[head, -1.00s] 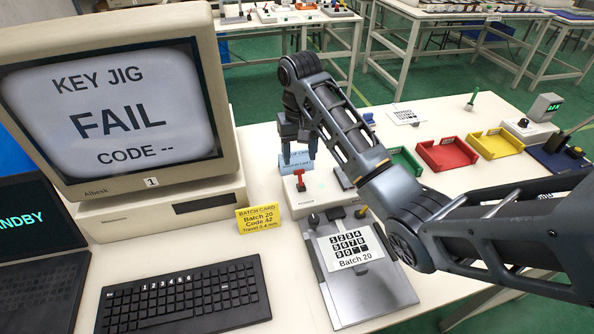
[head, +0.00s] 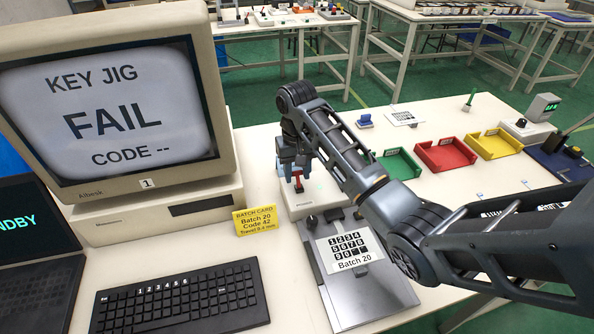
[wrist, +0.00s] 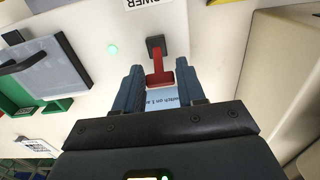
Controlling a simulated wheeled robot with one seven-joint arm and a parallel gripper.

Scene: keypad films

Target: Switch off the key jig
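The key jig's power switch is a red T-shaped lever (head: 297,183) on a pale box (head: 305,205). In the wrist view the lever (wrist: 160,77) rises from a dark base, below a partly cut-off POWER label. My gripper (head: 293,170) is lowered at the lever. Its fingers are apart, one on each side of the red handle, in the wrist view (wrist: 159,82). I cannot tell whether they touch it. A green lamp (wrist: 113,50) glows beside the switch. The monitor (head: 135,115) reads KEY JIG FAIL, CODE --.
A metal plate (head: 375,297) with a Batch 20 keypad card (head: 350,247) lies in front of the box. A yellow batch card (head: 255,220) and a keyboard (head: 180,298) are to the left. Green, red (head: 445,154) and yellow trays stand at the right. A blue card (wrist: 165,98) shows between the fingers.

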